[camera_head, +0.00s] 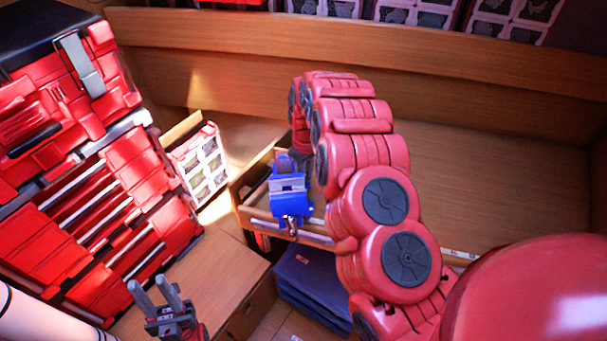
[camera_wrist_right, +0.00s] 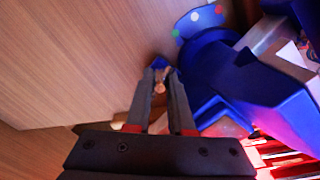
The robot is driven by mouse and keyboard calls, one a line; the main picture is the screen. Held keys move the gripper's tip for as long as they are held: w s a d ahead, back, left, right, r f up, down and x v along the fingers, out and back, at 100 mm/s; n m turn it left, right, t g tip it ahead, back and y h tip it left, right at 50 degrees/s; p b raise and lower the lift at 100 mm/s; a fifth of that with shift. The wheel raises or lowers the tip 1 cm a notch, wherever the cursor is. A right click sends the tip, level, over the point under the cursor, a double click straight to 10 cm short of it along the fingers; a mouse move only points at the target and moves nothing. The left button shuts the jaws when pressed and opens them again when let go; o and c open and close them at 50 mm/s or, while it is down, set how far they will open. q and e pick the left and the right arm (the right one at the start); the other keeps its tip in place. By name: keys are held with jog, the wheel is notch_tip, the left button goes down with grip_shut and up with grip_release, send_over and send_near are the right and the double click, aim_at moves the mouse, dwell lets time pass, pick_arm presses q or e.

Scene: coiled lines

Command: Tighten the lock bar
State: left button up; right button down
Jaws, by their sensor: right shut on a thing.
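A blue vise (camera_head: 288,198) stands at the near left corner of the wooden bench; its blue body (camera_wrist_right: 262,95) fills the right of the right wrist view. My right arm arches over the bench and comes down behind the vise, and its fingertips are hidden in the head view. In the right wrist view my right gripper (camera_wrist_right: 160,80) is closed on a small copper-coloured piece (camera_wrist_right: 160,87), seemingly the lock bar, beside the blue body. Most of the bar is hidden by the fingers. My left gripper (camera_head: 156,292) is at the lower left, open and empty, well away from the vise.
A red tool chest (camera_head: 95,205) fills the left. A white-and-red parts organizer (camera_head: 200,165) stands between it and the bench (camera_head: 480,180). Blue folded or stacked items (camera_head: 312,280) lie below the bench edge. The bench top to the right is clear.

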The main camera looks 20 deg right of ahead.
jog(key=shift+s+a+f+m, duration=0.1)
jog(key=shift+m, duration=0.4)
jog(key=c, duration=0.8)
grip_release()
